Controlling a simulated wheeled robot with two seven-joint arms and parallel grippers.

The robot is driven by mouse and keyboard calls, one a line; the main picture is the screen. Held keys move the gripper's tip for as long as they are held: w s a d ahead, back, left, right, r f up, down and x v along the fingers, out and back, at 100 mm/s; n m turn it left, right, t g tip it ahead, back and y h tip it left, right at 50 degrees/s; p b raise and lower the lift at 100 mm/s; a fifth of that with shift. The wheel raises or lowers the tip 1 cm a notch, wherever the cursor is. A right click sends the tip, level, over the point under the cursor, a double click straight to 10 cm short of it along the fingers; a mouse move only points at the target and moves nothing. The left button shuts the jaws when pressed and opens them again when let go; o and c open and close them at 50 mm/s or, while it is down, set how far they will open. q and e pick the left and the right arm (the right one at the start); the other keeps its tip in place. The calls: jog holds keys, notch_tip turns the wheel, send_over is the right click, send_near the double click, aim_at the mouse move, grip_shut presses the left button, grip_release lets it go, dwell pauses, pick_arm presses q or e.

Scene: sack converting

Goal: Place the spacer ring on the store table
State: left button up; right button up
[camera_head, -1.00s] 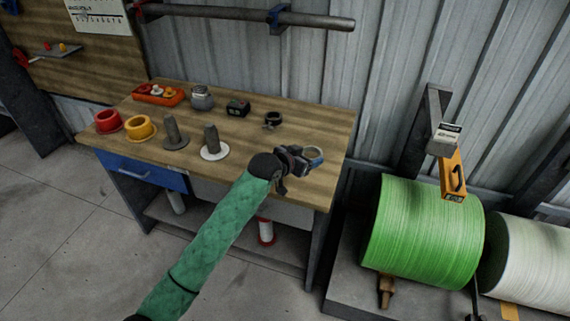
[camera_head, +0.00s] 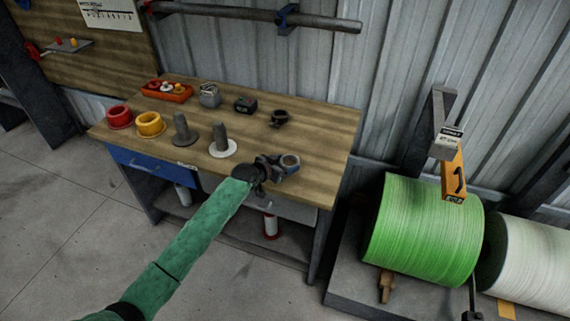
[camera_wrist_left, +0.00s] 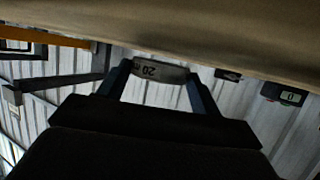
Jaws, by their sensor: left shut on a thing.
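My left gripper (camera_head: 280,163) reaches over the front right of the wooden store table (camera_head: 325,140). It is shut on a small grey ring (camera_head: 290,161), which I take to be the spacer ring. In the left wrist view the ring (camera_wrist_left: 155,70) shows as a pale band marked "20" between the two fingers (camera_wrist_left: 160,82). The table top runs across the top of that view, as the picture is upside down. The ring looks close to the table top; I cannot tell whether it touches. My right gripper is not in view.
Two grey pegs (camera_head: 184,131), one with a white ring base (camera_head: 223,149), stand left of the gripper. Red (camera_head: 119,117) and yellow (camera_head: 150,125) rings, an orange tray (camera_head: 167,91) and a dark clamp-like part (camera_head: 279,118) are also on the table. The table's right side is clear.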

pick_arm(q)
jog(key=shift+f, duration=0.45)
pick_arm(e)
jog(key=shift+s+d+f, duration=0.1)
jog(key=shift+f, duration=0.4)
pick_arm(q)
jog(key=shift+f, duration=0.1)
jog(key=o, duration=1.2)
jog(key=shift+c, duration=0.2)
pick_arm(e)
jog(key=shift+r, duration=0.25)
